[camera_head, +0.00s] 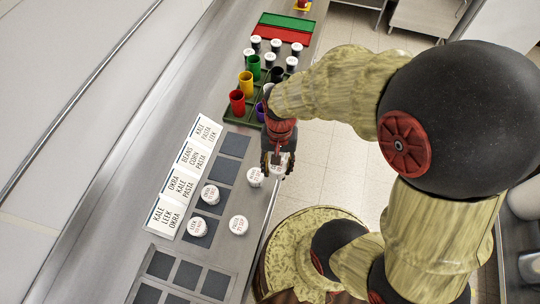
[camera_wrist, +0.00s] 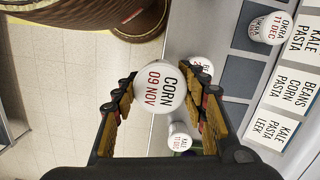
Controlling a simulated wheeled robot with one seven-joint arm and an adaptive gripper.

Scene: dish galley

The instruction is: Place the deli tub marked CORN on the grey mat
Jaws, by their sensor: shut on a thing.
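The white deli tub marked CORN 09 NOV (camera_wrist: 160,86) is between the fingers of my gripper (camera_wrist: 164,92), which is shut on it. In the head view my gripper (camera_head: 279,162) is at the counter's right edge, and the tub is mostly hidden by it. Several dark grey square mats lie in a column beside the label cards. The two upper ones, an upper mat (camera_head: 235,145) and a lower mat (camera_head: 223,170), are bare. The OKRA tub (camera_head: 210,194) and the LEEK tub (camera_head: 197,227) stand on the mats below. I cannot tell which mat the task means.
Two loose tubs, one upper (camera_head: 255,176) and one marked PASTA (camera_head: 239,225), stand right of the mats. Label cards (camera_head: 190,160) line the left. Cups, including a red one (camera_head: 237,103), and more tubs stand farther up the counter. More dark squares (camera_head: 187,275) are at the bottom.

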